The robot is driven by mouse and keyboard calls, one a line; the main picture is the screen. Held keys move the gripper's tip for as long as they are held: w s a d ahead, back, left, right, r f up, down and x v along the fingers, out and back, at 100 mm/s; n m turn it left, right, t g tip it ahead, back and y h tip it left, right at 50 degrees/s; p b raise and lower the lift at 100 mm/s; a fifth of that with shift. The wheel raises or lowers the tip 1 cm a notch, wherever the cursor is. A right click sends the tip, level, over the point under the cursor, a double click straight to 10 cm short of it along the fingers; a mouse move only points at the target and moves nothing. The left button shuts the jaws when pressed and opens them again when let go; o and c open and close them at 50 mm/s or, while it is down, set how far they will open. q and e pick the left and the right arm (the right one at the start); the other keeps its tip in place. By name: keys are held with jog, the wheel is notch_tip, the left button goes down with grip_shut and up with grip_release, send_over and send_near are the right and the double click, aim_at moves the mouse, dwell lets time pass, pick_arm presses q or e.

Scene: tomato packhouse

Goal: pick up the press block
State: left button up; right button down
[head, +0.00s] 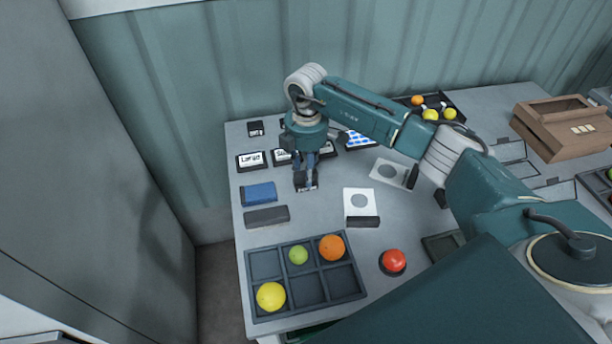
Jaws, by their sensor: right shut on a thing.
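My right gripper (306,172) reaches down over the back left of the grey table. It is shut on a small dark block, which I take to be the press block (306,185). The fingers and wrist hide much of the block, and I cannot tell whether it still touches the table. My left gripper is not in view.
A blue block (258,193) and a dark grey bar (267,216) lie to the left. A compartment tray (305,308) with several fruits is in front. Label stands (251,160) line the back.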

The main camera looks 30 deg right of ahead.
jog(key=shift+r, duration=0.15)
notch_tip(320, 180, up, 20)
jog(key=b, duration=0.2)
dwell(0.3)
jog(key=c, duration=2.4)
grip_release()
